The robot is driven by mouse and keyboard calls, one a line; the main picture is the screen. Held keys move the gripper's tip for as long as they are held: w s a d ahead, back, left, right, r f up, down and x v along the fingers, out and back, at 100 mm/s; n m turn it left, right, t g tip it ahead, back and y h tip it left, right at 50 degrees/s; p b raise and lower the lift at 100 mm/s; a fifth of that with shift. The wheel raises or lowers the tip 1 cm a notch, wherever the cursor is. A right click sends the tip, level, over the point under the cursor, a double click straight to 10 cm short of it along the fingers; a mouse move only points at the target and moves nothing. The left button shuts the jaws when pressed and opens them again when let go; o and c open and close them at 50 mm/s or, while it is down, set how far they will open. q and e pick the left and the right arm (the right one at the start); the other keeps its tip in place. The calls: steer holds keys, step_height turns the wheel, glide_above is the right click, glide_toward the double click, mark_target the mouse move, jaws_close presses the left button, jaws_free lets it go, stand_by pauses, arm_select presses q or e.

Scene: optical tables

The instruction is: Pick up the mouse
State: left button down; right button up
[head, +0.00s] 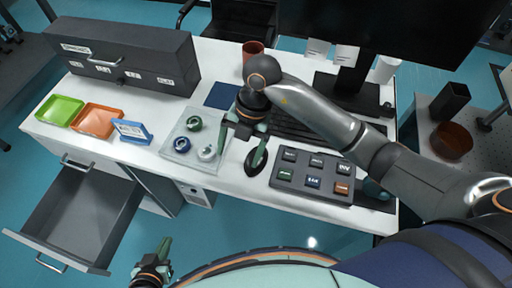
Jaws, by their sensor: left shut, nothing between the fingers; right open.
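The black mouse (263,167) lies on the white desk, left of the dark button pad. My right gripper (240,157) reaches down over the desk from the right, with its fingers spread apart and nothing held. One finger is in front of the mouse and hides part of it; the other is to its left, near the clear tray. I cannot tell whether the finger touches the mouse. My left gripper (162,248) is shut and empty, low in the picture, off the desk's front edge and far from the mouse.
The button pad (312,178) is right of the mouse and the keyboard (300,137) behind it. A clear tray (172,151) with several rings stands to the left. An open drawer (75,215) juts out front left.

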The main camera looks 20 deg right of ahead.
steer(key=w+d+m+t+h, duration=0.1)
steer(key=w+d+m+h, duration=0.1)
steer(key=w+d+h, duration=0.3)
steer(key=shift+y, duration=0.9)
steer(key=f, duration=0.1)
steer(key=s+f, duration=0.1)
steer(key=f, duration=0.1)
steer(key=f+b, duration=0.1)
steer(key=shift+s+d+f, duration=0.2)
steer(key=shift+d+f, duration=0.1)
steer(key=shift+d, duration=0.1)
steer(key=shift+a+f, duration=0.2)
steer(key=shift+f, duration=2.95)
steer(key=c, duration=1.2)
steer(key=shift+r, duration=0.15)
